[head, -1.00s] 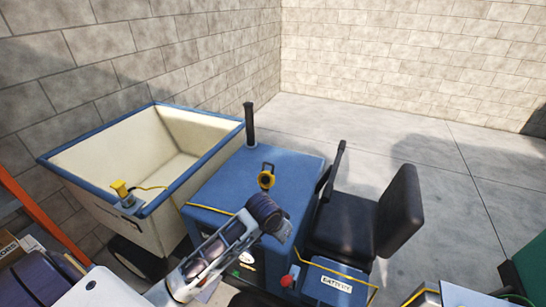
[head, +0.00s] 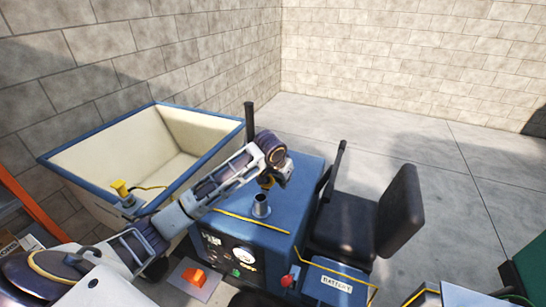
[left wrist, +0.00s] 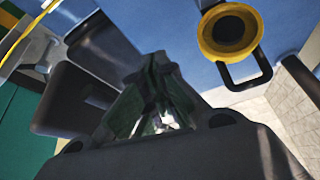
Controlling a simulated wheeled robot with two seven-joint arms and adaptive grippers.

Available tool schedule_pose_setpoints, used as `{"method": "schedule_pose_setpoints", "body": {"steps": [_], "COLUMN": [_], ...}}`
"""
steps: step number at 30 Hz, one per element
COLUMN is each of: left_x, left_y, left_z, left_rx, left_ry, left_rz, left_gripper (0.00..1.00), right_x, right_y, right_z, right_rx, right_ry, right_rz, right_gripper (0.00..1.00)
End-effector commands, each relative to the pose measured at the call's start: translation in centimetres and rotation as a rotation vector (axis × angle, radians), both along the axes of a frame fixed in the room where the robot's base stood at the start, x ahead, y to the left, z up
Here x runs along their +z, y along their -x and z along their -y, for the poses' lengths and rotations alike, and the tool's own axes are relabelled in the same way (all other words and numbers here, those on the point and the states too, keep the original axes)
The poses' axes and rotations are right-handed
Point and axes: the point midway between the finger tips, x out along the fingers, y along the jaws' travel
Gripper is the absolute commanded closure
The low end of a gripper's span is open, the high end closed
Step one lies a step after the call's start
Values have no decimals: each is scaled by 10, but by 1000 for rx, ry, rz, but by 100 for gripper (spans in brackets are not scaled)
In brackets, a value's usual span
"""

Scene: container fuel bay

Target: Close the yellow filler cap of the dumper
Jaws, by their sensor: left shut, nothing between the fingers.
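The yellow filler cap (head: 266,182) is on the dumper's blue hood (head: 232,205), just behind the grey filler neck (head: 261,206), and looks swung up off it. My left gripper (head: 286,174) is just to the right of the cap and hides part of it. In the left wrist view the cap (left wrist: 228,34) shows as a yellow ring with a dark centre and a black loop handle at the upper right. The left fingers (left wrist: 152,98) there are shut and empty, apart from the cap. My right gripper is in neither view.
A black post (head: 249,122) stands behind the hood. The black seat (head: 350,225) and battery box (head: 335,283) are at right. Open floor lies beyond.

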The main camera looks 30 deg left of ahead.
Motion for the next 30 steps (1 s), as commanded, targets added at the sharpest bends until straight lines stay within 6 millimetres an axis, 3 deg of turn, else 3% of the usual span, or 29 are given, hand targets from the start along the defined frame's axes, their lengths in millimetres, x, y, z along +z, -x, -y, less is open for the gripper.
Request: {"method": "schedule_pose_setpoints", "body": {"steps": [9, 18, 24, 30], "left_x": [51, 97, 111, 112], "left_y": [-36, -58, -63, -63], "left_z": [-40, -75, -86, -86], "left_rx": [85, 168, 194, 196], "left_ry": [2, 17, 25, 26], "left_rz": [22, 40, 44, 44], "left_gripper": [100, 100, 100, 100], "right_x": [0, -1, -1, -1], "right_y": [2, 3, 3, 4], "right_z": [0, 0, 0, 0], "right_rx": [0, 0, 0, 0], "right_ry": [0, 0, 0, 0], "right_rz": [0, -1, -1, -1], "right_gripper": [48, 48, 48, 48]}}
